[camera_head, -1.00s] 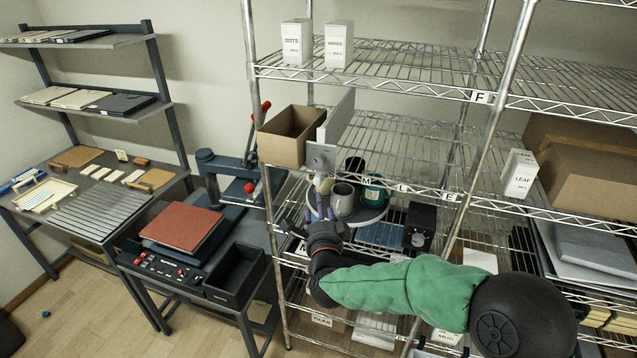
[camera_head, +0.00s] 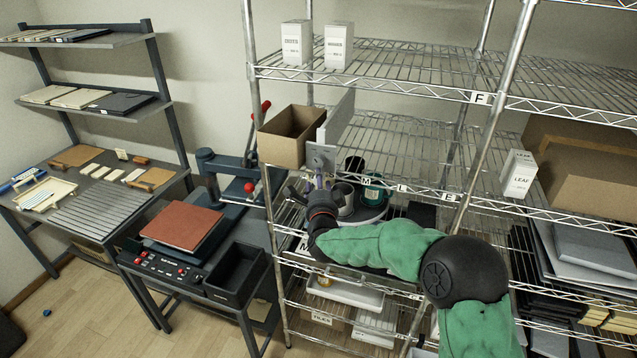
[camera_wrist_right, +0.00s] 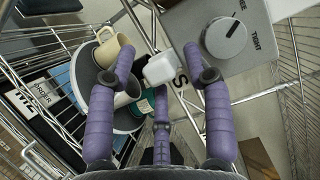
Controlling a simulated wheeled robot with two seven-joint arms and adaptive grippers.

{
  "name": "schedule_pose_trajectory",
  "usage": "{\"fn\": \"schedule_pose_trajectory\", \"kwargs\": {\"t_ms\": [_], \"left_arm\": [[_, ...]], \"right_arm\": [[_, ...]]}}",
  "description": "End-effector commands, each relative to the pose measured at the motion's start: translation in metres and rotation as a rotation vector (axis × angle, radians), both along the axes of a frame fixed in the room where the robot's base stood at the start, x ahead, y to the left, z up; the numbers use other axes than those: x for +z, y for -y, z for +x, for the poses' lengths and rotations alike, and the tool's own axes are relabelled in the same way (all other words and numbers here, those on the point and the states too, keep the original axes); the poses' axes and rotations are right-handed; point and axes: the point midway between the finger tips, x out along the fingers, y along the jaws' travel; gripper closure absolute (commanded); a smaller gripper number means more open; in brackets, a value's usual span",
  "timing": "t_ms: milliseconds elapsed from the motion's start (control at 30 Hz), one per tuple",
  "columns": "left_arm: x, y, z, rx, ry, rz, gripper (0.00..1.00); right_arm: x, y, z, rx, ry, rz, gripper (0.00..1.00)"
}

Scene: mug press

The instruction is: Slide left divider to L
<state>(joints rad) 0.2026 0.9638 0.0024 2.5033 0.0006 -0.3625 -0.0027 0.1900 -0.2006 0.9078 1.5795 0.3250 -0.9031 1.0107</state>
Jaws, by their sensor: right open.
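The left divider (camera_head: 337,122) is a grey upright panel on the middle wire shelf, just right of an open cardboard box. The shelf edge carries an L label (camera_head: 400,188), right of the divider and of an M label (camera_head: 366,182). My right gripper (camera_head: 318,187) is just below the divider's front end. In the right wrist view, its purple fingers (camera_wrist_right: 158,75) are spread open. A white block-like grip (camera_wrist_right: 160,68) lies between them in the picture; I cannot tell whether they touch it. A grey plate with a dial (camera_wrist_right: 226,38) marked TIGHT is beside it. My left gripper is out of view.
The cardboard box (camera_head: 291,136) stands left of the divider. Mugs stand on a round tray (camera_head: 372,220) on the shelf below, close to my gripper. The middle shelf right of the divider (camera_head: 400,145) looks clear. A metal post (camera_head: 490,115) rises farther right.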

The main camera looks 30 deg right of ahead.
Motion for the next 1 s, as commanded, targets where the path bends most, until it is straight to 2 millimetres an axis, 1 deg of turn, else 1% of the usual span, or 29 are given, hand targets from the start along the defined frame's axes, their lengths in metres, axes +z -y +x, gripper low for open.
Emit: {"fn": "schedule_pose_trajectory", "kwargs": {"t_ms": [300,333,367,400,467,500,800,1000], "left_arm": [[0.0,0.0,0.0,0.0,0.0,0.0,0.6],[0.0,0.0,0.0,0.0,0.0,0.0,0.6],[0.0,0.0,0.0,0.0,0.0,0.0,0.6],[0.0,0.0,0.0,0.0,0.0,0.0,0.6],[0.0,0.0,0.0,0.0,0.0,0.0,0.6],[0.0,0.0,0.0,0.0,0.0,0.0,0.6],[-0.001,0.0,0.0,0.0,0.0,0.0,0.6],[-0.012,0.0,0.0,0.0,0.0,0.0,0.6]], "right_arm": [[0.0,0.001,0.002,0.0,0.0,0.0,0.49],[0.0,0.001,0.002,0.0,0.0,0.0,0.52],[0.0,0.001,0.002,0.0,0.0,0.0,0.6],[0.0,0.001,0.002,0.0,0.0,0.0,0.72],[0.0,0.001,0.002,0.0,0.001,0.0,0.89],[0.0,0.001,0.002,0.0,0.001,0.0,1.0],[0.003,0.002,0.002,0.0,0.006,-0.003,1.0],[0.004,0.008,-0.004,-0.002,0.012,-0.006,1.0]]}}
